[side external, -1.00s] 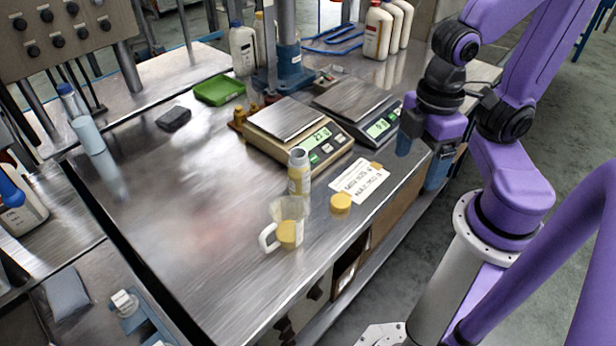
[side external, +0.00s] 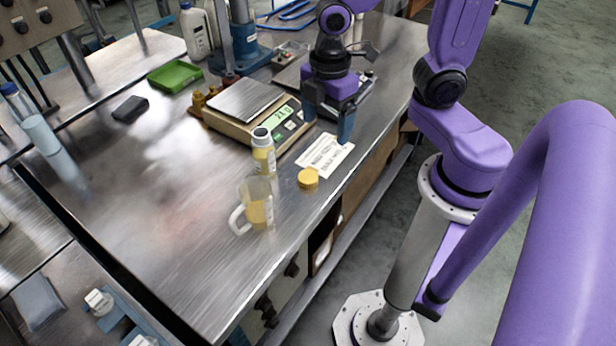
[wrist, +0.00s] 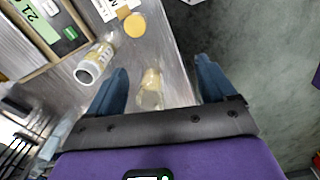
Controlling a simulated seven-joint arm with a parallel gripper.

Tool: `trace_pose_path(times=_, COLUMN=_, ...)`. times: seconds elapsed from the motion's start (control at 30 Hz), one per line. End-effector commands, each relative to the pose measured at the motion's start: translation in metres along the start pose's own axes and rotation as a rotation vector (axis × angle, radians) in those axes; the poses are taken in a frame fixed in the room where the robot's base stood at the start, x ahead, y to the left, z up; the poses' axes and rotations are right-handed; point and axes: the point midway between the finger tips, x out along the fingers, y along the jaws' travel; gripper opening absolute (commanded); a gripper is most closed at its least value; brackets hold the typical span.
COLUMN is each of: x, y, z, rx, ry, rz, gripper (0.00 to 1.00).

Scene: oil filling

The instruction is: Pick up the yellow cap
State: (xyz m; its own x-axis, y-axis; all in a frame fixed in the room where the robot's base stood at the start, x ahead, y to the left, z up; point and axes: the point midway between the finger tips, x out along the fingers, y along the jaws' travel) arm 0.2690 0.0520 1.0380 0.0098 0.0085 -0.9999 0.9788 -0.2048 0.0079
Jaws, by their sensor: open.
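The yellow cap (side external: 308,177) lies flat on the metal table beside the near end of a white label card. It also shows near the top of the wrist view (wrist: 134,25). My gripper (side external: 328,118) is open and empty above the table, behind the cap and card in the side view. In the wrist view its blue fingers (wrist: 160,68) are spread wide, with the cap beyond the fingertips. A yellow-labelled bottle (side external: 263,152) stands upright to the left of the cap. A clear jug (side external: 257,205) with yellow content stands in front of the bottle.
The white label card (side external: 325,154) lies flat behind the cap. A scale (side external: 245,105) stands behind the bottle; a second one is partly hidden by my gripper. The table's right edge is close to the cap. The table's left part is mostly clear.

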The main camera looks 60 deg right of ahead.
Motion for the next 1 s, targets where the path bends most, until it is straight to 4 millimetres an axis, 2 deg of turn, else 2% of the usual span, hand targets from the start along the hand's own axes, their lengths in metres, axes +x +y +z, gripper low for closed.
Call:
trace_pose_path(times=0.2, x=0.014, y=0.033, z=0.002, rx=-0.094, ry=-0.007, rz=-0.005, gripper=0.84)
trace_pose_path(times=0.4, x=0.025, y=0.053, z=0.007, rx=-0.168, ry=-0.01, rz=-0.009, gripper=0.84)
trace_pose_path(times=0.67, x=0.032, y=0.061, z=0.011, rx=-0.207, ry=-0.011, rz=-0.011, gripper=0.84)
trace_pose_path(times=1.0, x=0.071, y=0.06, z=0.012, rx=-0.207, ry=-0.012, rz=-0.015, gripper=0.84)
